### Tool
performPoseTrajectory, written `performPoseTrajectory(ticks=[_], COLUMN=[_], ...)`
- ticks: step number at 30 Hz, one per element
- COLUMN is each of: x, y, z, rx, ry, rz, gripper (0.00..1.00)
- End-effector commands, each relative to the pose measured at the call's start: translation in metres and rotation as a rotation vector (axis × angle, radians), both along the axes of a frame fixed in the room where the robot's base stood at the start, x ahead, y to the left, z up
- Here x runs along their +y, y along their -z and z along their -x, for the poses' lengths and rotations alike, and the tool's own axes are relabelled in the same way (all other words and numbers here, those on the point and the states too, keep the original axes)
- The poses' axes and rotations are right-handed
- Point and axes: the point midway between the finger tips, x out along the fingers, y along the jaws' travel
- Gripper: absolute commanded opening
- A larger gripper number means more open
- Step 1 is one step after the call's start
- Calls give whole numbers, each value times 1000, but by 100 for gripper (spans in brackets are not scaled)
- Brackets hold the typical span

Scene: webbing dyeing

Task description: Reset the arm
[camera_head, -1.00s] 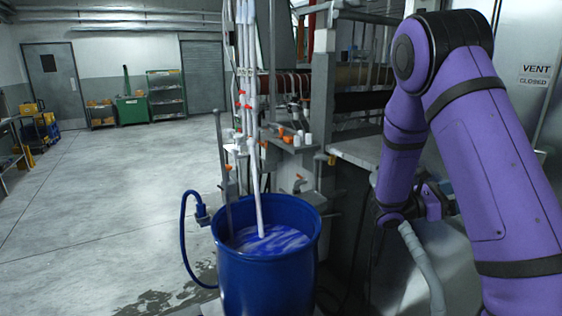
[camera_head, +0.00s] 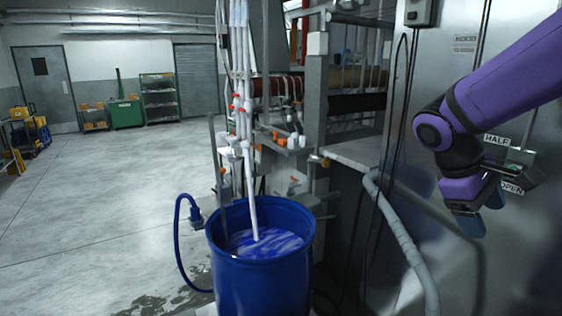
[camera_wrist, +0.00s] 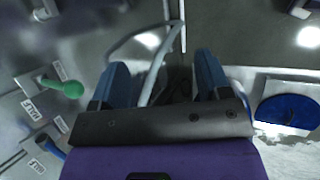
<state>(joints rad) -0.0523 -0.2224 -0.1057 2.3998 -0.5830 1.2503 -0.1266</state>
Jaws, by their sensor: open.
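My purple arm reaches in from the upper right of the head view. My gripper (camera_head: 484,210) hangs at its end with blue fingers, in front of the metal panel (camera_head: 455,110) and near the labels HALF and OPEN. In the wrist view my gripper (camera_wrist: 161,78) shows two blue fingers standing well apart with nothing between them. The gripper is open and empty. It is well to the right of the blue drum (camera_head: 262,285) and apart from it.
The drum holds swirled blue and white liquid, with white pipes (camera_head: 250,190) dipping in. A grey hose (camera_head: 403,240) curves beside the panel. A green-knobbed lever (camera_wrist: 70,88) and a blue-knobbed lever (camera_wrist: 52,148) show in the wrist view. The floor at left is open.

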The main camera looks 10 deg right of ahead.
Motion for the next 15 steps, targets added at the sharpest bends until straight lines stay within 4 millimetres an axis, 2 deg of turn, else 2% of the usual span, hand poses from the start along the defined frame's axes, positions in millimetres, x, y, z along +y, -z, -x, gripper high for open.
performPoseTrajectory(ticks=[6,15], x=[39,90], y=[-16,-41], z=[25,52], rx=[-280,-626], ry=[81,183], rz=[-193,-443], gripper=[71,71])
